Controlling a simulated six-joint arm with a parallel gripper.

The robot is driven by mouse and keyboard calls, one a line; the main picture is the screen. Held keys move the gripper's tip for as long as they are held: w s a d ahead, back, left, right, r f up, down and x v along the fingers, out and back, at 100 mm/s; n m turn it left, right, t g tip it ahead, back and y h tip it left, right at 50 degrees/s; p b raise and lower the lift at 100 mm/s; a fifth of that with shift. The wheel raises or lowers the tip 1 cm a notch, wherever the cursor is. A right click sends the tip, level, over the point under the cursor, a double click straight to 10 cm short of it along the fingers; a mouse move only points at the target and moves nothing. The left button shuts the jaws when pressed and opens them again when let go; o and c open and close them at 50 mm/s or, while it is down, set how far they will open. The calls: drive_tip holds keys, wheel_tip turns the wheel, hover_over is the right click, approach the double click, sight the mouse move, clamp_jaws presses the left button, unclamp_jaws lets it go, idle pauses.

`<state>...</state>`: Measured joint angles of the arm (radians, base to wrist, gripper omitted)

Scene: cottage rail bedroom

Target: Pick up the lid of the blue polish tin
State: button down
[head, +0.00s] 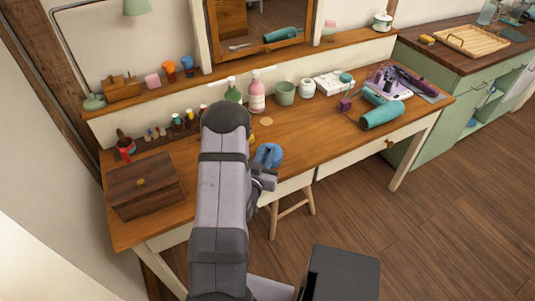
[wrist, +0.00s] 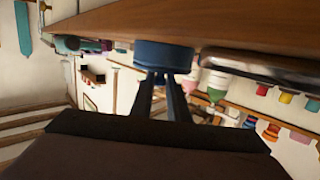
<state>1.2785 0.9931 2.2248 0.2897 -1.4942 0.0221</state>
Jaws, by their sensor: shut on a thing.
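The round blue polish tin (head: 269,155) shows near the table's front edge, partly covered by my gripper. In the wrist view its blue round lid (wrist: 163,55) is at the fingertips, against the wooden tabletop. My gripper (wrist: 164,76) is shut on the lid, its two dark fingers close together. In the head view my gripper (head: 263,176) is mostly hidden by my arm. I cannot tell where the lid ends and the tin's body begins, or whether they are apart.
On the wooden table (head: 315,135), a brown box (head: 145,188) stands at left. A pink bottle (head: 256,94) and a green cup (head: 285,93) stand behind. A teal hair dryer (head: 381,114) lies at right. A tan disc (head: 266,121) lies behind the tin. A stool (head: 290,207) stands below.

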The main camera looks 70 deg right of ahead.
wheel_tip(320, 180, up, 10)
drive_tip(key=shift+f, duration=0.2)
idle(0.4)
